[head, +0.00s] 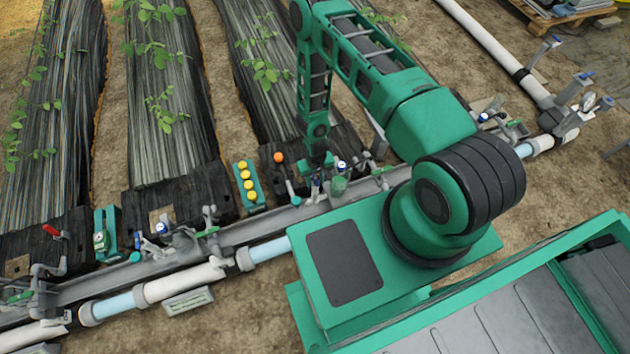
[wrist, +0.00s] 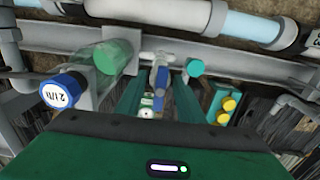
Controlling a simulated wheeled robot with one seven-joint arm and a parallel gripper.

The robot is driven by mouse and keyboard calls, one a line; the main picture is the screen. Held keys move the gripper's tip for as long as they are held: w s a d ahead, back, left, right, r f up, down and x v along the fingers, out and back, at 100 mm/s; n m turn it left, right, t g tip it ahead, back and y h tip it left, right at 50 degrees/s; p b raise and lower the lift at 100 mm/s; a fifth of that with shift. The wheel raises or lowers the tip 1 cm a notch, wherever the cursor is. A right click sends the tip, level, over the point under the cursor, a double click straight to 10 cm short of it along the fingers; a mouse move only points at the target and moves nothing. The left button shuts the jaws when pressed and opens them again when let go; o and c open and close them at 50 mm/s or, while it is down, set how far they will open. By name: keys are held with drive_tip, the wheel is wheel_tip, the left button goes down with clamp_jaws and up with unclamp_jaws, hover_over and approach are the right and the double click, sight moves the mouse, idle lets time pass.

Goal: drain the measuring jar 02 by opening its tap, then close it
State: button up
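In the wrist view a clear measuring jar (wrist: 92,70) lies left of my gripper, with a blue cap bearing a white label that I cannot read surely, and a green end. A small tap with a blue handle (wrist: 160,78) sits on the grey rail, between the fingers of my gripper (wrist: 158,88). The fingers are apart, with gaps seen on both sides of the handle; contact is not visible. In the head view my gripper (head: 321,182) is low at the rail, beside a green-bodied jar (head: 338,186) with a blue and white cap. Liquid level is not readable.
Grey rail (head: 262,226) and a white-and-blue pipe (head: 190,281) run across. Another blue-capped fitting (head: 162,229) and a red-handled valve (head: 53,231) are farther left.

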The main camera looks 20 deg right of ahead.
drive_tip(key=shift+r, duration=3.7)
